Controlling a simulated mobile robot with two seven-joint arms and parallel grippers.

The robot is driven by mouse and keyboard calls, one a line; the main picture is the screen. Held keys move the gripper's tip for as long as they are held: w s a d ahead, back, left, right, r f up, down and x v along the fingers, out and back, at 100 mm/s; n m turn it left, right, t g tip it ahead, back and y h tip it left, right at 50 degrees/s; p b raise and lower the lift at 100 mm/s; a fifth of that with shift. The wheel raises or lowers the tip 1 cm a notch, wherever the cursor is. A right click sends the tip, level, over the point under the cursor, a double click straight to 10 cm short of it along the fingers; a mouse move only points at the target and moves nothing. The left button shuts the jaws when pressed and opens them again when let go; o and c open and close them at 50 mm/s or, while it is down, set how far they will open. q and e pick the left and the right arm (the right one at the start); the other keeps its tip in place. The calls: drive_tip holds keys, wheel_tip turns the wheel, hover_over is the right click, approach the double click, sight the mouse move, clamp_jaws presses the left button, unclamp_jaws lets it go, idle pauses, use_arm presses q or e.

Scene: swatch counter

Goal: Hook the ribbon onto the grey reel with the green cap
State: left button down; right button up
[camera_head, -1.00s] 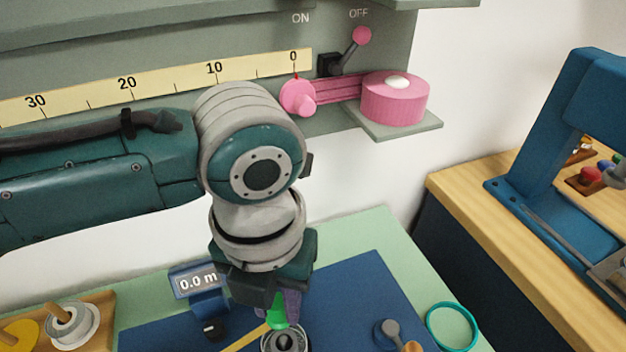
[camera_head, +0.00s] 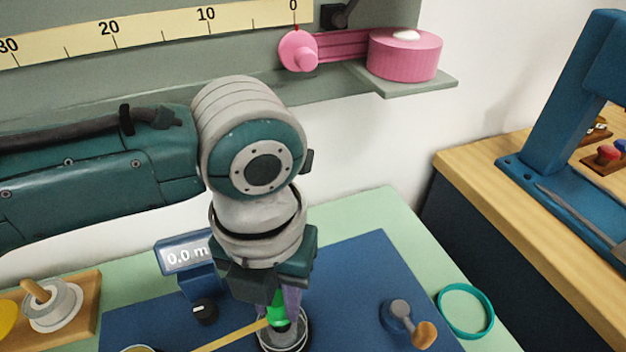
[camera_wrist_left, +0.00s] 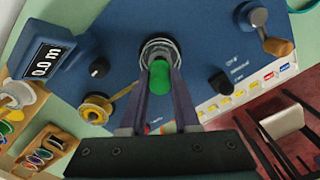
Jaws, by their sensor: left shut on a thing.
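My left gripper (camera_head: 281,303) points down with its purple fingers shut on a green piece (camera_head: 277,311). The fingers and green piece also show in the left wrist view (camera_wrist_left: 160,85). Round grey reel (camera_head: 297,338) stands directly under the fingertips on the blue mat, partly hidden by them. The green piece overlaps the reel's middle; I cannot tell whether it touches it or is its cap. The yellow ribbon (camera_head: 232,335) runs from a yellow-wound reel (camera_wrist_left: 96,108) up to the green piece. My right gripper is not in view.
A blue meter reading 0.0 m (camera_head: 187,255) stands left of my gripper. A crank with a wooden knob (camera_head: 400,312) and a teal ring (camera_head: 466,310) lie to the right. A wooden spool rack (camera_head: 85,290) is at far left. The blue mat (camera_head: 345,275) behind is clear.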

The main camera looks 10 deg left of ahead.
use_arm(q)
drive_tip(key=shift+f, duration=0.1)
idle(0.3)
drive_tip(key=shift+f+b, duration=1)
drive_tip(key=shift+f, duration=0.2)
drive_tip(key=c, duration=0.6)
unclamp_jaws()
drive_tip(key=shift+o, duration=0.2)
wheel_tip(320, 180, up, 7)
drive_tip(key=p, duration=0.7)
drive_tip(key=shift+r, duration=0.15)
